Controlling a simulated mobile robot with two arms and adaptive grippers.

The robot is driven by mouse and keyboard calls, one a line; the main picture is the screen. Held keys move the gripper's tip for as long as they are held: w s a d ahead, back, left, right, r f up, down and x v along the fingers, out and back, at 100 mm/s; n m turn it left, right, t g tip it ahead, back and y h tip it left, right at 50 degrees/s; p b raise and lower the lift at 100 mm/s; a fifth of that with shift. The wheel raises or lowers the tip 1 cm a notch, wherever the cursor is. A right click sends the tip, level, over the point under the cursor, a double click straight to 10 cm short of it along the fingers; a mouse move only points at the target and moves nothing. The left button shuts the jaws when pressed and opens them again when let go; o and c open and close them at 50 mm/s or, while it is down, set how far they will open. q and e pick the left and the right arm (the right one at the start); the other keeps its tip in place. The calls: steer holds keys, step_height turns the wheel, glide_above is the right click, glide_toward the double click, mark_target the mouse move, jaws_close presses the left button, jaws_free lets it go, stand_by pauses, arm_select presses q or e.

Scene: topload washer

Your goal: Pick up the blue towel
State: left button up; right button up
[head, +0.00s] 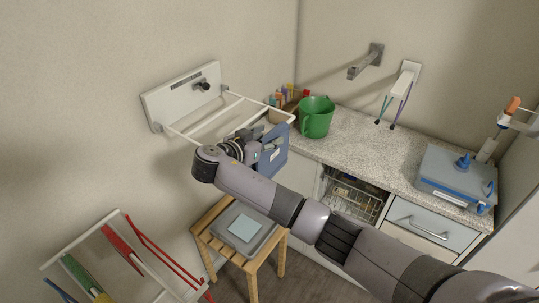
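A blue panel-like cloth (275,160), which looks like the blue towel, hangs down at the outer end of the white wall rack (182,135). My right gripper (264,139) reaches in from the lower right and is right at the upper part of this cloth. The wrist hides part of the rack and cloth. The fingers are small and partly hidden, so I cannot tell whether they are open or shut, or touch the cloth. My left gripper is not in view.
A wooden stool (200,240) below holds a grey tray with a pale blue square (243,228). A green pot (316,117) stands on the speckled counter (365,145), with a blue box (455,176) farther right. Another rack (75,242) with coloured items is at lower left.

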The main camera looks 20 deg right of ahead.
jaws_close()
stand_by(0.3)
stand_by(0.3)
